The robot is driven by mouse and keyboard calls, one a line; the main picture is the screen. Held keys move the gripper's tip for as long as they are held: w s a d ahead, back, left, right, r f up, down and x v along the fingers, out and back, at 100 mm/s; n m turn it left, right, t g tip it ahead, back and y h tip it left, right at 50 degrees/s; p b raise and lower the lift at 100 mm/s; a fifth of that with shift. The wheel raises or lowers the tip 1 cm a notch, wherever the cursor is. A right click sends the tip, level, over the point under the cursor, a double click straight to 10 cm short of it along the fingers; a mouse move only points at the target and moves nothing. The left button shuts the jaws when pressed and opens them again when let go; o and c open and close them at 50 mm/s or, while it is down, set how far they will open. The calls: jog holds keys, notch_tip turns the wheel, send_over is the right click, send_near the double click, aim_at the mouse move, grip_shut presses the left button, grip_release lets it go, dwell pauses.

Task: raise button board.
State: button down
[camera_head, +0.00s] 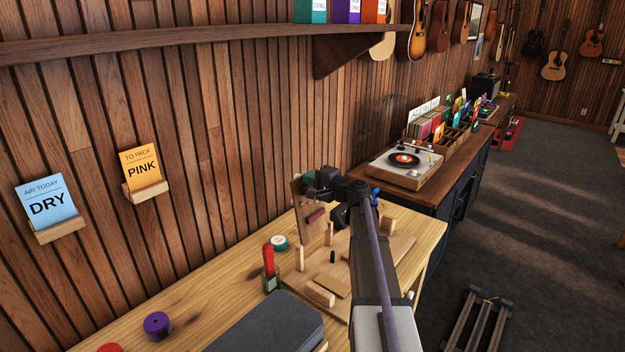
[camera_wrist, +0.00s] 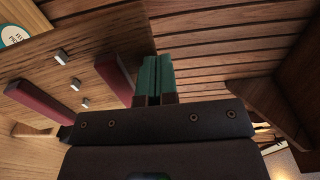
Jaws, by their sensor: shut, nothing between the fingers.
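A wooden board stands tilted up over the workbench (camera_head: 200,297) in the head view, partly hidden by my arm; I take this for the button board (camera_head: 303,195). A dark red pad shows on it. In the wrist view the board (camera_wrist: 50,50) fills the left side, with dark red strips (camera_wrist: 115,78) and several small metal pegs (camera_wrist: 61,57). My gripper (camera_wrist: 158,60) has its green fingers pressed together with nothing between them. The fingers are just right of a red strip; I cannot tell whether they touch the board. In the head view my gripper (camera_head: 312,180) is at the board's upper edge.
A wooden base (camera_head: 375,262) with blocks lies on the bench. A red-handled tool in a holder (camera_head: 270,275), a green roll (camera_head: 279,243), a purple roll (camera_head: 157,325) and a dark grey case (camera_head: 270,328) stand nearby. A shelf (camera_head: 180,42) runs along the wall above.

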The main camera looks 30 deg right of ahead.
jog(key=r+p+v, duration=0.2)
jog(key=v, duration=1.2)
jog(key=s+a+f+n+g+h, duration=0.1)
jog(key=s+a+f+n+g, duration=0.3)
jog(key=s+a+f+g, duration=0.25)
jog(key=s+a+f+n+g+h, duration=0.1)
jog(key=s+a+f+n+g, duration=0.2)
jog(key=a+f+g, duration=0.55)
jog(key=s+a+n+h, duration=0.2)
jog(key=s+a+n, duration=0.1)
jog(key=a, duration=0.6)
jog(key=s+a+f+n+g+h, duration=0.1)
jog(key=s+a+n+h, duration=0.1)
jog(key=a, duration=0.8)
jog(key=s+n, duration=0.1)
jog(key=s, duration=0.1)
jog(key=shift+s+f+n+g, duration=0.3)
jog(key=shift+s+n, duration=0.1)
